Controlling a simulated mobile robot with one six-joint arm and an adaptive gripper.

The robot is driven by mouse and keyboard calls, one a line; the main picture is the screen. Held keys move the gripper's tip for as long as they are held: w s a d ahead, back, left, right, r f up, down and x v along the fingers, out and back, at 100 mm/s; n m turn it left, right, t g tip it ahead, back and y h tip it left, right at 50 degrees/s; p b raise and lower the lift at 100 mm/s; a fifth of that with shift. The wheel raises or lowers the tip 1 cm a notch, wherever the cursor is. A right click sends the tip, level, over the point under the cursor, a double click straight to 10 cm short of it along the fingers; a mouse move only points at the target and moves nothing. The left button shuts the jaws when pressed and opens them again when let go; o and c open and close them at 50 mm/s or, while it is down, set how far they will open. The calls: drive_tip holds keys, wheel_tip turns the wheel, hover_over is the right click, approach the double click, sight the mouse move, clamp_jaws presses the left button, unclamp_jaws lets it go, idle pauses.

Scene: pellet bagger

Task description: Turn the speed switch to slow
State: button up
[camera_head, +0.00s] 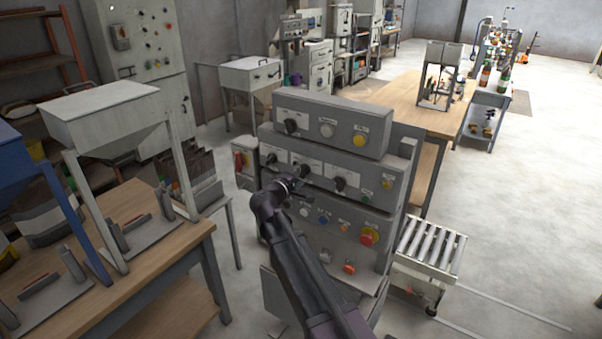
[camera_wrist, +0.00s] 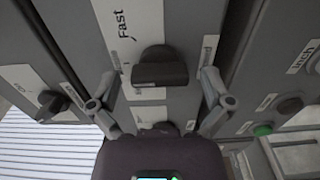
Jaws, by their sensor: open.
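The speed switch is a black knob (camera_wrist: 160,68) on a grey panel in the wrist view, with a white plate lettered "Fast" (camera_wrist: 128,25) beside it. A label that seems to read "Speed" (camera_wrist: 210,48) lies to its right. No "slow" lettering is readable. My gripper (camera_wrist: 160,78) is open, with one finger on either side of the knob. I cannot tell whether the fingers touch it. In the head view my gripper (camera_head: 290,183) is at the middle row of the control cabinet (camera_head: 338,165) and partly covers the knobs there.
Another black knob (camera_wrist: 52,103) is at the left in the wrist view, and a green button (camera_wrist: 263,130) is at the right.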

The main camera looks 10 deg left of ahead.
drive_tip(key=c, duration=1.1)
drive_tip(key=shift+n, duration=0.5)
drive_tip(key=n, duration=0.9)
